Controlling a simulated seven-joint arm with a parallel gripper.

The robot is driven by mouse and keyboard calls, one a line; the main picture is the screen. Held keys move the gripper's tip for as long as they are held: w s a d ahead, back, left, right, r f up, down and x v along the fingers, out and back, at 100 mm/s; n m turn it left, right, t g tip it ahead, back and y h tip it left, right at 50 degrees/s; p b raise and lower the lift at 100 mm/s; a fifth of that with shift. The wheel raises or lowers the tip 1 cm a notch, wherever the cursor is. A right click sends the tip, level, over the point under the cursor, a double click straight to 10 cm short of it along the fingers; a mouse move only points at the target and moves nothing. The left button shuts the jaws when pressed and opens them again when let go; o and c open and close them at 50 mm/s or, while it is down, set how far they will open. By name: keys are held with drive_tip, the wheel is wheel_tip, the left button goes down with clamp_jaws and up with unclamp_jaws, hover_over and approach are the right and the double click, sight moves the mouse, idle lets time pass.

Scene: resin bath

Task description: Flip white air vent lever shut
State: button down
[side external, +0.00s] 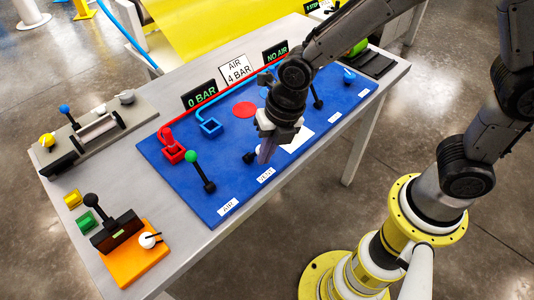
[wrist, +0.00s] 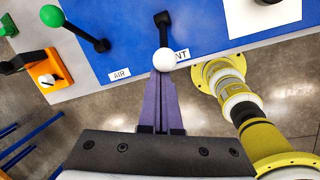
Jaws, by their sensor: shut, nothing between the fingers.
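The white air vent lever shows in the wrist view as a white ball (wrist: 163,59) on a short black stem, beside a label partly reading "NT". In the side view only its black part (side external: 249,157) shows by the VENT label (side external: 266,175); my gripper hides the white ball. My gripper (side external: 264,155) is over the front of the blue panel (side external: 180,187), fingers pointing down. In the wrist view its purple fingers (wrist: 163,82) are shut together and empty. Their tips are right at the white ball; I cannot tell whether they touch it.
A green-ball lever (side external: 191,157) stands left of my gripper, by the AIR label (side external: 228,207). Signs read "0 BAR" (side external: 200,95), "AIR 4 BAR" (side external: 237,71) and "NO AIR" (side external: 275,53). An orange block (side external: 135,258) with levers sits at the table's front left corner.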

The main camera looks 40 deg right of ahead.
drive_tip(key=shift+w+r, duration=0.1)
drive_tip(key=shift+w, duration=0.05)
drive_tip(key=shift+w+r+g, duration=0.3)
drive_tip(key=shift+w+g, duration=0.2)
drive_tip(key=shift+g, duration=0.1)
drive_tip(key=shift+w+r+g, duration=0.25)
drive_tip(key=shift+w+g, duration=0.2)
drive_tip(key=shift+g, duration=0.15)
drive_tip(key=w+g, duration=0.5)
drive_tip(key=w, duration=0.5)
drive_tip(key=shift+w+m+g, duration=0.25)
drive_tip(key=shift+m+g, duration=0.05)
drive_tip(key=shift+d+f, duration=0.15)
drive_tip(key=shift+w, duration=0.1)
drive_tip(key=a+v, duration=0.1)
drive_tip(key=v, duration=0.6)
drive_tip(key=shift+s+d+r, duration=0.25)
drive_tip(key=shift+d+r, duration=0.1)
drive_tip(key=shift+r, duration=0.05)
